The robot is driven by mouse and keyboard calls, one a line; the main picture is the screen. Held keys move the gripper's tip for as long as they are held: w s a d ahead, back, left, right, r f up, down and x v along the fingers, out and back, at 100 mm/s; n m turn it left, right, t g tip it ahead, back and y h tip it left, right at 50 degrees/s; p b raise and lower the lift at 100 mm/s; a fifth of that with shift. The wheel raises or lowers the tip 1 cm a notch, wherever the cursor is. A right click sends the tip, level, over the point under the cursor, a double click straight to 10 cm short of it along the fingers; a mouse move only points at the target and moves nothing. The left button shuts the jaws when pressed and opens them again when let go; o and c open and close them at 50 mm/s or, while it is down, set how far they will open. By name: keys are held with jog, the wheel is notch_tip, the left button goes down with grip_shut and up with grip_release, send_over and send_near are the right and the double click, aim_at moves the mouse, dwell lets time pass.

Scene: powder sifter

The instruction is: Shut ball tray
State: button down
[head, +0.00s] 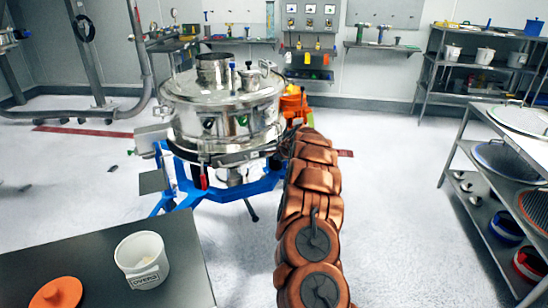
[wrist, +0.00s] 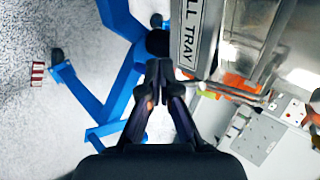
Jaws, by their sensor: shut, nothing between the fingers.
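The ball tray (wrist: 187,38) shows in the wrist view as a metal part with a plate whose visible lettering ends in "LL TRAY". My gripper (wrist: 158,67) is shut and empty, its dark fingertips together just left of and below the plate. A dark rounded part (wrist: 158,42) lies just beyond the fingertips; I cannot tell whether they touch it. The steel sifter (head: 225,115) stands on a blue frame (head: 178,180) in the head view. My arm reaches toward its right side, and the gripper is hidden there. How far the tray is open cannot be told.
Blue frame legs (wrist: 92,95) spread over the floor to the left of my gripper. A grey box with buttons (wrist: 262,135) is at the lower right. A dark table (head: 110,250) with a white tub (head: 142,262) stands at the front left; shelves (head: 500,190) stand right.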

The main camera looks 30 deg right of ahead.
jog(key=b+v, duration=0.1)
jog(key=v, duration=0.9)
jog(key=shift+w+a, duration=0.1)
